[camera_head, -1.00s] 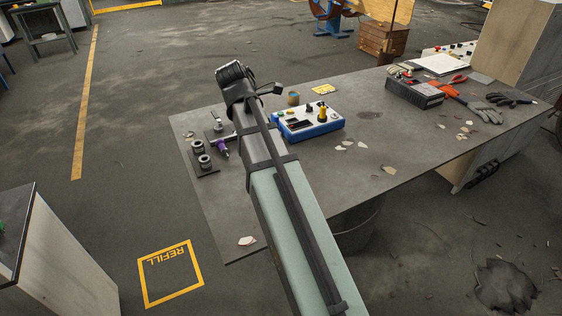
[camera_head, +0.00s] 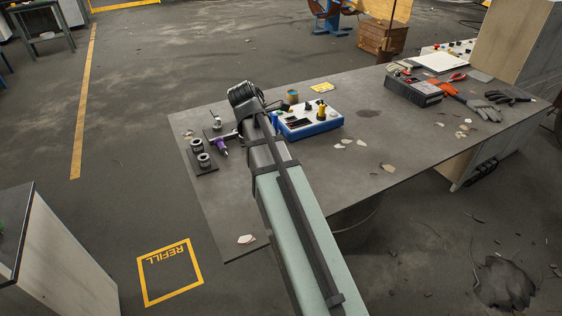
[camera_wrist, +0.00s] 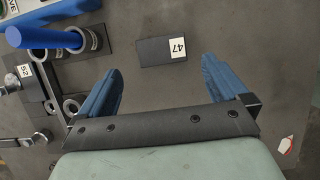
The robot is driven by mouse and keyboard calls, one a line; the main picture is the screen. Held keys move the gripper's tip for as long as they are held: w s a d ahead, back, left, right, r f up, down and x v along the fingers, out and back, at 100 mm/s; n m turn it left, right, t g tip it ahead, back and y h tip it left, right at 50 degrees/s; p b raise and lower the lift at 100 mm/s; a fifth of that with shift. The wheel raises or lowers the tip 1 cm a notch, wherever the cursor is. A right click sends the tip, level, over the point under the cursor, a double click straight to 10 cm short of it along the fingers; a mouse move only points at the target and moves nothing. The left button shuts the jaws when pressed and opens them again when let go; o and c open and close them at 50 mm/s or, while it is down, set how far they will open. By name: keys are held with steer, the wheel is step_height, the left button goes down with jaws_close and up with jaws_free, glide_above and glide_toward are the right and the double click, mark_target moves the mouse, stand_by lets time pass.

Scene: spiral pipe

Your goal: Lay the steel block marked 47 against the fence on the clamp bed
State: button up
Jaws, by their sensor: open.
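The steel block marked 47 (camera_wrist: 152,52) is a dark flat block with a white number label. In the wrist view it lies on the grey table, in the gap between my fingertips and slightly ahead of them. My gripper (camera_wrist: 160,64) is open and empty, with a blue finger on each side. In the head view my arm hides the block and the fingers. A fixture with a blue handle (camera_wrist: 40,38) and metal rings stands left of the block. I cannot tell for sure which part is the clamp bed or its fence.
A label reading 52 (camera_wrist: 25,71) shows beside the fixture. A blue and white control box (camera_head: 308,119) stands close to my arm. Black plates with round metal parts (camera_head: 204,160) lie at the table's left. Pale chips (camera_head: 342,144) are scattered about. The table's front left is mostly clear.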

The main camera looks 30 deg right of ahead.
steer(key=shift+x, duration=2.7)
steer(key=shift+s, duration=0.15)
steer(key=c, duration=1.4)
steer(key=shift+r, duration=0.15)
steer(key=shift+r, duration=4.9)
